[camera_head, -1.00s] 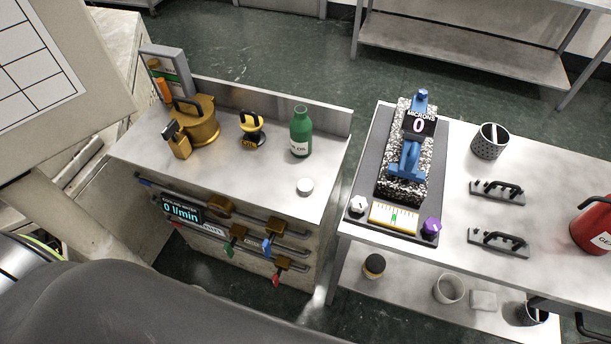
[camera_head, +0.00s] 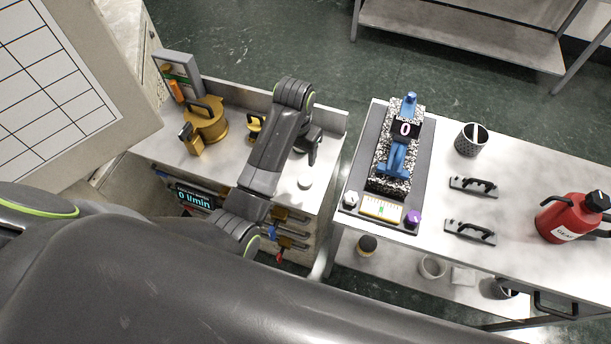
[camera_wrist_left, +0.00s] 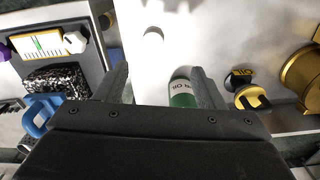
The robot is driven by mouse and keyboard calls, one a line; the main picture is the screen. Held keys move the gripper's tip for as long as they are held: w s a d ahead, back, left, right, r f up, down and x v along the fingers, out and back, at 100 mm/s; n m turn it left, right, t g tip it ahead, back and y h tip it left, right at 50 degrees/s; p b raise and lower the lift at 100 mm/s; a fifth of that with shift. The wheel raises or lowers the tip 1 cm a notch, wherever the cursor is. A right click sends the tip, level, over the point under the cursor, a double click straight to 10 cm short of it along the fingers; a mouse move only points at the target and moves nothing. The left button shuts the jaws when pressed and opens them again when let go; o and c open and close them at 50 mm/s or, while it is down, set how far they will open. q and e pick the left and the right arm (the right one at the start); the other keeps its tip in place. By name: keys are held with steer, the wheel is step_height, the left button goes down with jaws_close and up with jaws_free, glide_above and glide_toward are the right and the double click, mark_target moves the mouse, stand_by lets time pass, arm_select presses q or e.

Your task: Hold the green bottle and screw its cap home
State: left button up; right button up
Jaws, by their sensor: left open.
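The green bottle (camera_wrist_left: 182,90), with a white label, shows in the left wrist view between my open left fingers, nearer the right-hand one. I cannot tell if they touch; its lower part is hidden by the gripper body. In the head view my left arm covers the bottle. My left gripper (camera_head: 313,150) is over the back right of the left bench, and its fingers also show in the left wrist view (camera_wrist_left: 160,78). The white cap (camera_head: 305,183) lies on the bench top, nearer the front edge, apart from the gripper; it also shows in the left wrist view (camera_wrist_left: 153,36). My right gripper is out of view.
A brass pot (camera_head: 207,122) and a yellow-black stamp-like tool (camera_head: 254,128) stand left of my arm on the bench (camera_head: 160,147). Across a gap, the right table (camera_head: 445,215) holds a granite-block gauge (camera_head: 393,160), a perforated cup (camera_head: 471,140) and a red can (camera_head: 570,218).

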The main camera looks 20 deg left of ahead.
arm_select(q)
steer(key=r, duration=0.1)
steer(key=w+d+r, duration=0.1)
steer(key=r, duration=0.1)
steer(key=shift+w+d+r, duration=0.15)
steer(key=shift+w+d, duration=0.05)
steer(key=shift+d, duration=0.1)
steer(key=b, duration=0.5)
glide_above(305, 180)
step_height(305, 180, down, 6)
step_height(305, 180, down, 5)
steer(key=shift+f+p, duration=0.1)
steer(key=shift+p, duration=1.05)
steer(key=shift+f, duration=0.55)
steer(key=shift+f, duration=0.2)
steer(key=shift+f+p, duration=0.55)
steer(key=shift+f, duration=1.8)
